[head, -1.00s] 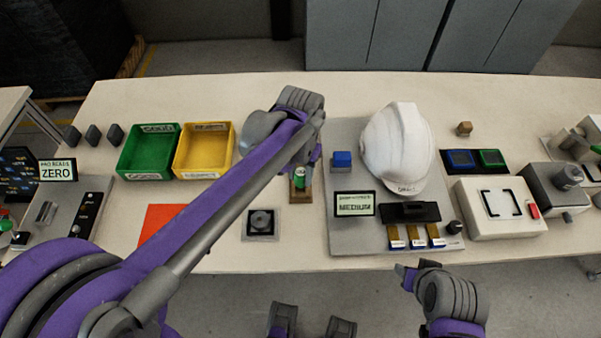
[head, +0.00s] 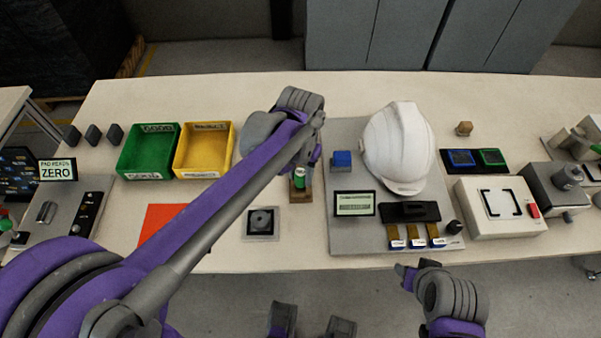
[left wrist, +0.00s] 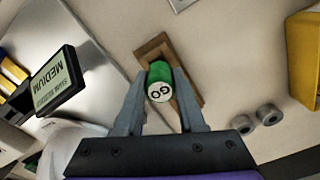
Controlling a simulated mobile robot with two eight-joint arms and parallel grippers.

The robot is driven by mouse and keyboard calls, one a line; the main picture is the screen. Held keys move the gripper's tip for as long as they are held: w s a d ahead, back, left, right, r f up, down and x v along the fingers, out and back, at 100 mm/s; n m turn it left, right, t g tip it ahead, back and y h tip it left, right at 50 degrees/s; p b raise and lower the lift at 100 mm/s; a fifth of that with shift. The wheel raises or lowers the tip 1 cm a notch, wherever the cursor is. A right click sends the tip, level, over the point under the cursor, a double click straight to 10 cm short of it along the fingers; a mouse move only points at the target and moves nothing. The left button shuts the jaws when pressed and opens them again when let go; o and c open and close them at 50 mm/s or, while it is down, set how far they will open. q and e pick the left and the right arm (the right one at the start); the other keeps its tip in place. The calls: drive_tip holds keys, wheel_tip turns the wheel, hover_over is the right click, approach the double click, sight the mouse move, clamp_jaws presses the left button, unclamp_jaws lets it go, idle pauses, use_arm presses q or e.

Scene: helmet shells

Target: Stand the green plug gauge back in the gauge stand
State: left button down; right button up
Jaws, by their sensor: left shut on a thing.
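The green plug gauge (head: 299,178) stands at the wooden gauge stand (head: 305,196) in the middle of the table. In the left wrist view, the gauge (left wrist: 160,74) shows its white end marked GO, and the brown stand (left wrist: 188,97) lies behind it. The gauge looks upright; I cannot tell whether it is fully seated. My left gripper (left wrist: 159,98) is shut on the gauge, with one finger on each side. In the head view, my left arm hides most of that gripper. My right gripper (head: 408,272) is empty in front of the table; its jaw opening is unclear.
A grey plate with a white helmet shell (head: 397,150) and a display sign (head: 354,204) lies right of the stand. A yellow bin (head: 176,165) and green bin (head: 123,160) stand left. A black square fixture (head: 261,223) is front left. Two grey rings (left wrist: 243,152) lie near the stand.

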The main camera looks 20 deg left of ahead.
use_arm(q)
drive_tip(key=shift+f+b, duration=0.6)
drive_tip(key=shift+f, duration=0.35)
idle(0.6)
idle(0.5)
drive_tip(key=shift+c, duration=2.1)
unclamp_jaws()
wheel_tip(320, 180, up, 11)
drive_tip(key=shift+f+p, duration=0.1)
drive_tip(key=shift+p, duration=0.65)
drive_tip(key=s+a+f+n+t+p, duration=0.1)
drive_tip(key=s+a+f+t+p, duration=0.1)
drive_tip(key=s, duration=0.5)
drive_tip(key=s+a+f+n+t+p, duration=0.1)
drive_tip(key=s+a+f+t+p, duration=0.1)
drive_tip(key=s, duration=0.5)
drive_tip(key=a+t+p, duration=0.1)
drive_tip(key=a+p, duration=0.1)
drive_tip(key=shift+a+p, duration=0.3)
drive_tip(key=shift+p, duration=0.05)
